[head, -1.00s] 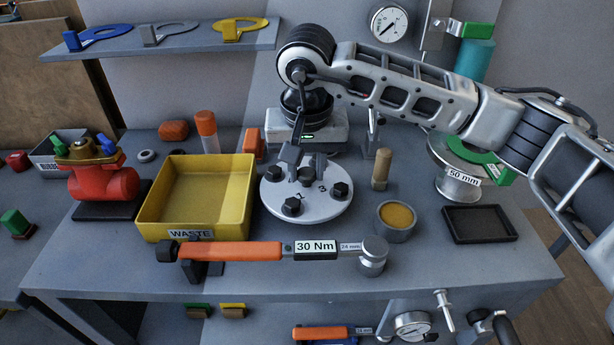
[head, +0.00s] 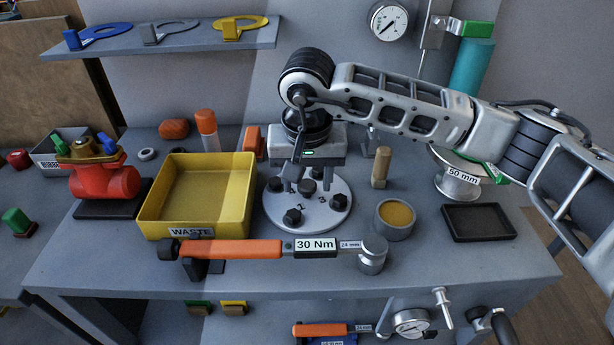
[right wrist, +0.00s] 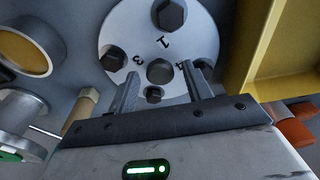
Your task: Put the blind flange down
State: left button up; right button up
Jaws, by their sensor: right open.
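The blind flange (head: 318,220) is a round pale grey disc with several dark bolts, painted numbers and a small knob in its middle. It appears to lie flat on the grey bench, right of the yellow waste tray. My right gripper (head: 312,180) is above it, pointing down, open. In the right wrist view the two fingers of my right gripper (right wrist: 165,85) stand apart, one to each side of the knob (right wrist: 160,71), near the flange face (right wrist: 130,30). I cannot tell whether a finger touches it. My left gripper is not in view.
The yellow waste tray (head: 246,215) stands close left. An orange torque wrench (head: 240,249) lies across the front. A wooden peg (head: 380,168), a round cup (head: 394,232) and a black tray (head: 480,238) are to the right. A red valve (head: 105,182) stands at the left.

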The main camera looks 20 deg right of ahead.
aim_at(307, 205)
jog(key=shift+r, duration=0.55)
notch_tip(307, 205, up, 11)
jog(key=s, duration=0.1)
jog(key=shift+s+a+b, duration=0.25)
jog(key=shift+s+b, duration=0.15)
jog(key=shift+b, duration=0.05)
